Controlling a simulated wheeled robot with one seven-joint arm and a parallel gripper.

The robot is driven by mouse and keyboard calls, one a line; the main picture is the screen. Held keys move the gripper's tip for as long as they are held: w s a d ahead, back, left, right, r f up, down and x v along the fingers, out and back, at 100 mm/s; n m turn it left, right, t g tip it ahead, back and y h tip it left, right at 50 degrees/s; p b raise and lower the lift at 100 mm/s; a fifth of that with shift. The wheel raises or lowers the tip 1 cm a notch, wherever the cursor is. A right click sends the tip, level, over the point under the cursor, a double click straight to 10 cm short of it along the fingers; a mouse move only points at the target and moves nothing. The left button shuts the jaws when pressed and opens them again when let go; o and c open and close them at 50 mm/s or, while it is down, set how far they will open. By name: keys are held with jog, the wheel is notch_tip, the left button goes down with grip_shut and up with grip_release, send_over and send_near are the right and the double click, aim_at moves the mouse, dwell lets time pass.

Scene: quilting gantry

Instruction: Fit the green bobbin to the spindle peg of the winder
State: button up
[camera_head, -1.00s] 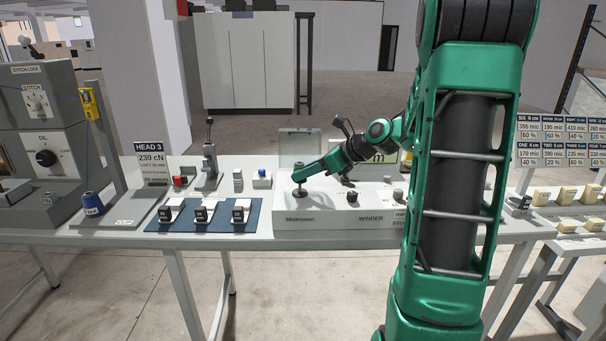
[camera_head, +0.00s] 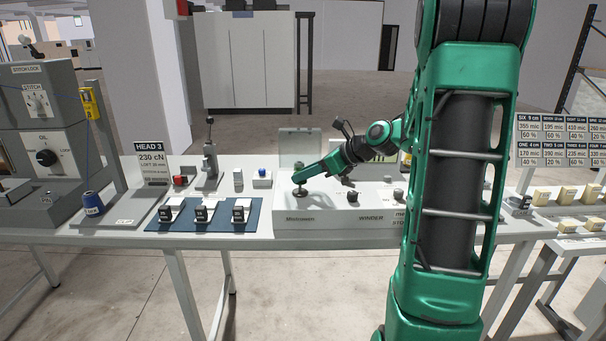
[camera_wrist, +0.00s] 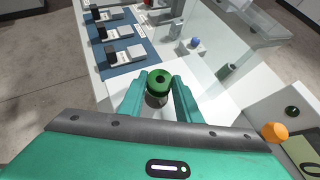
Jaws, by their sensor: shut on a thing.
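The green bobbin (camera_wrist: 159,77) sits between the fingertips of my gripper (camera_wrist: 160,86) in the wrist view, with its dark centre hole facing the camera. My gripper is shut on it. In the head view my gripper (camera_head: 299,176) points down over the left end of the white winder (camera_head: 330,218). A grey round base (camera_head: 300,195) is just below it on the winder's top. The spindle peg itself is hidden by the bobbin and fingers, so I cannot tell whether the bobbin is around it or above it.
A blue mat (camera_head: 225,227) with several small black-and-white units lies left of the winder. A clear raised cover (camera_head: 298,146) stands behind my gripper. Knobs (camera_head: 352,197) sit on the winder to the right. A blue spool (camera_head: 93,203) stands further left.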

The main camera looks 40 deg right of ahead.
aim_at(305, 183)
jog(key=shift+f, duration=1.55)
jog(key=o, duration=1.1)
jog(key=v, duration=1)
jog(key=shift+s+r, duration=0.2)
jog(key=shift+r, duration=0.05)
